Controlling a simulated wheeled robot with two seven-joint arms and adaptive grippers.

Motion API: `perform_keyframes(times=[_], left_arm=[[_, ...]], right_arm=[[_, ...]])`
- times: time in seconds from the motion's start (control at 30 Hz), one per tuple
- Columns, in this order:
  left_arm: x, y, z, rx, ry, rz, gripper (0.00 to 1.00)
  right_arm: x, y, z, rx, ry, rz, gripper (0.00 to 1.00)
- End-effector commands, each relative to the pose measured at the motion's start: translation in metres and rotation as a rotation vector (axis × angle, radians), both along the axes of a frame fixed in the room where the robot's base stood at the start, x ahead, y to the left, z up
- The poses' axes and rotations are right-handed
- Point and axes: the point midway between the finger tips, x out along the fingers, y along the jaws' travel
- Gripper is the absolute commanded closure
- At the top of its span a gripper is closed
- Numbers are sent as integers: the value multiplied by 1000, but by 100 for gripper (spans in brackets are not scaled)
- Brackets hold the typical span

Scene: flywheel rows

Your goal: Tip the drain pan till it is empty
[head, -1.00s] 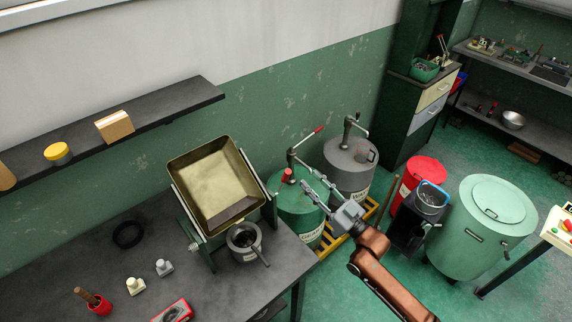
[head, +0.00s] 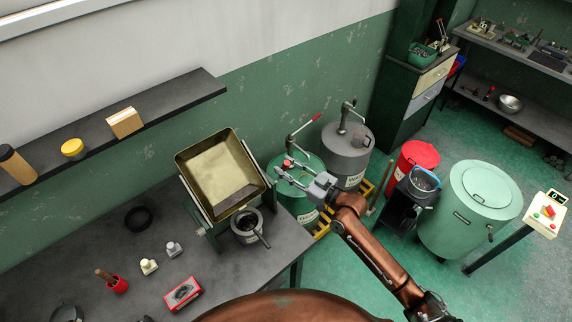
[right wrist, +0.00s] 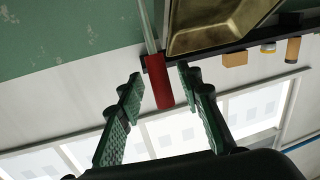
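The drain pan (head: 220,175) is a brass-coloured, square-rimmed tray. It sits tilted in a grey-green stand on the dark bench. Its inside shows a pale floor and a dark patch at the lower end; I cannot tell whether liquid is in it. A red grip (head: 287,163) on a thin rod shows beside the pan's right side. My right gripper (head: 283,169) is at this grip. In the right wrist view its fingers (right wrist: 160,76) stand apart on either side of the red grip (right wrist: 160,82), with gaps visible. The pan (right wrist: 215,22) shows above. My left gripper is out of view.
A grey pot with a handle (head: 246,224) stands below the pan's lower end. Green (head: 300,205) and grey (head: 347,150) drums with pumps stand behind my right gripper. A red tray (head: 182,294), small bottles and a black ring (head: 138,218) lie on the bench.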

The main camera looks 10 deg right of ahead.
Motion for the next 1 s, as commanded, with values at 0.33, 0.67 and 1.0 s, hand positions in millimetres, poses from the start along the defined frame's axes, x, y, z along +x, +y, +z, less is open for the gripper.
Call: perform_keyframes(times=[0.33,0.67,1.0], left_arm=[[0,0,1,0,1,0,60],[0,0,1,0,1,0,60],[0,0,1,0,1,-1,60]], right_arm=[[5,4,-1,0,0,0,67],[4,3,0,0,0,0,88],[4,3,0,0,0,-1,100]])
